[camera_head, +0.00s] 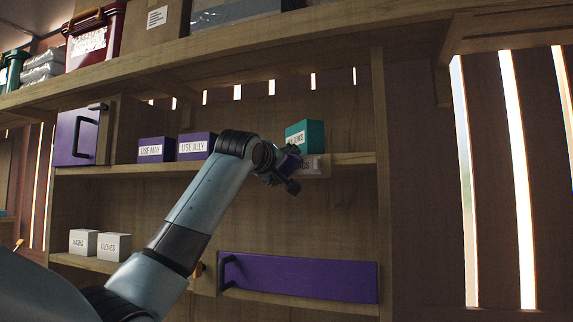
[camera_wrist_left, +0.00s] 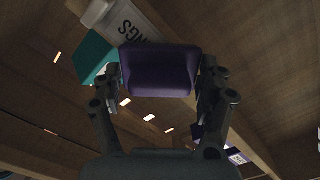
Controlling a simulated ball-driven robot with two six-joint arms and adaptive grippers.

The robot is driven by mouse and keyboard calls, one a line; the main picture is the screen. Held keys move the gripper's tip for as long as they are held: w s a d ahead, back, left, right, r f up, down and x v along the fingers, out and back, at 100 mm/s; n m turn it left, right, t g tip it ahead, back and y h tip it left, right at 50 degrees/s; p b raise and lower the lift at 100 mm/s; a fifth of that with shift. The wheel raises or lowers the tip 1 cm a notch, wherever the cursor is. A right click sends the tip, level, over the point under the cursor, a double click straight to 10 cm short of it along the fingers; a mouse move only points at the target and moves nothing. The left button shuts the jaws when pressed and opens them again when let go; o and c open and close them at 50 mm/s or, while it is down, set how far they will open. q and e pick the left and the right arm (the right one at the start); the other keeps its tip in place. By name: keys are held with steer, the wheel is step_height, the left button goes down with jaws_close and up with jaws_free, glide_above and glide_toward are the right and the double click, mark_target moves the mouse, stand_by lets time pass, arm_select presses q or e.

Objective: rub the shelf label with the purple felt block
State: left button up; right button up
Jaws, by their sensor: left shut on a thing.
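My left gripper (camera_head: 287,170) reaches up to the middle shelf and is shut on the purple felt block (camera_wrist_left: 158,72). In the left wrist view, the fingers (camera_wrist_left: 160,80) hold the block from both sides. The shelf label (camera_wrist_left: 130,25) is pale with dark letters and shows just past the block, which covers part of it. In the head view, the label (camera_head: 313,164) sits on the shelf's front edge, partly behind the gripper. I cannot tell whether the block touches it. My right gripper is not in view.
A teal box (camera_head: 312,131) stands on the shelf just above the label. Purple boxes (camera_head: 194,146) marked USE MAY and USE JULY stand to its left. White boxes (camera_head: 114,247) and a purple panel (camera_head: 300,277) with a dark handle are below. The upper shelf (camera_head: 230,55) overhangs.

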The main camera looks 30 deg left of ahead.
arm_select(q)
steer(key=shift+b+v, duration=0.3)
steer(key=shift+v, duration=2.55)
steer(key=shift+v, duration=1.5)
steer(key=shift+d, duration=0.1)
